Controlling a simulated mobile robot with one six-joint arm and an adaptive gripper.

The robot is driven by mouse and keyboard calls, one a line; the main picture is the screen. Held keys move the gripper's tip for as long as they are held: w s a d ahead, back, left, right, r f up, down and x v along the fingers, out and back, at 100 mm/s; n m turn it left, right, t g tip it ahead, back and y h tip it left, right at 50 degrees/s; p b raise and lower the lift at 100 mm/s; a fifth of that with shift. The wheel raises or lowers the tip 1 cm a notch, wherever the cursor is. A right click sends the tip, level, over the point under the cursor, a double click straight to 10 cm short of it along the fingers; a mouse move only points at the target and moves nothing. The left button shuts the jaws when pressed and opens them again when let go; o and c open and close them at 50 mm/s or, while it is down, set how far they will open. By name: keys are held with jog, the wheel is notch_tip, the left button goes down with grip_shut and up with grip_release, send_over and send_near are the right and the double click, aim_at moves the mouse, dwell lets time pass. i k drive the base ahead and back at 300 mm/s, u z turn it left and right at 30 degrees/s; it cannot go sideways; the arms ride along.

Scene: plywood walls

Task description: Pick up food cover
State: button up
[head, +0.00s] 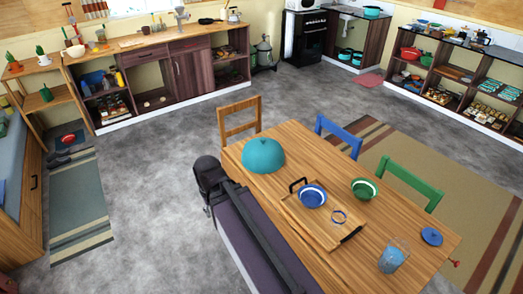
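The food cover appears to be the teal dome (263,155) at the far left end of the wooden table (300,160). It sits dome side up, and whether anything lies under it is hidden. Dark parts of my own arm and body show at the lower middle, left of the table and close to the cover. I cannot make out my gripper or its fingers in the head view.
On the table are a wooden tray (318,226) with a blue bowl (312,195), a green bowl (364,188), a glass (393,256) and a blue lid (432,236). Wooden (238,118), blue (338,134) and green (410,182) chairs stand around it. Grey floor (150,170) lies open to the left.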

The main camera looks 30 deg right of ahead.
aim_at(263, 155)
jog(key=z, duration=0.05)
jog(key=i, duration=0.9)
